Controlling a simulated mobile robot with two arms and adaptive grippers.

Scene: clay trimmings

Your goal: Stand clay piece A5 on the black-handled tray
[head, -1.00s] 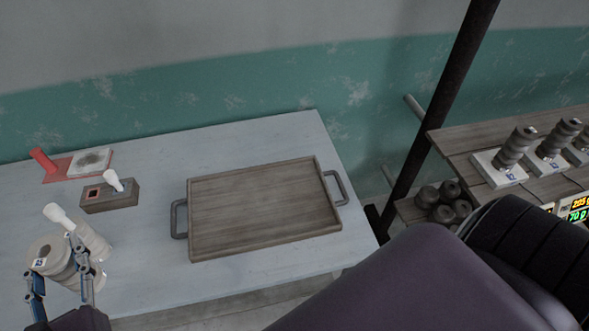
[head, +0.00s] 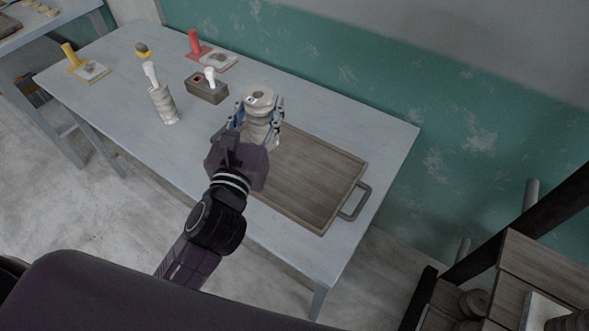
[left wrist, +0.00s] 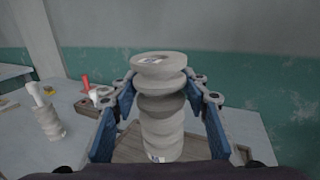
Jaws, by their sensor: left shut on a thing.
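My left gripper (head: 259,122) is shut on a pale grey ribbed clay piece (head: 259,98), which stands upright between the blue fingers. In the left wrist view the clay piece (left wrist: 160,105) is a stack of rounded rings, with a small label on top and another near its foot, both too blurred to read. The black-handled tray (head: 335,180) is a flat grey-brown wooden tray on the table. The clay piece is at its far left end; my gripper hides its foot, so I cannot tell whether it touches. My right gripper is not in view.
A second clay piece (head: 164,105) with a white-topped tool stands left on the table (head: 120,75). A dark block (head: 207,88) with a white knob, a red stand (head: 195,42) and a yellow stand (head: 70,55) are farther back. The tray's visible surface is empty.

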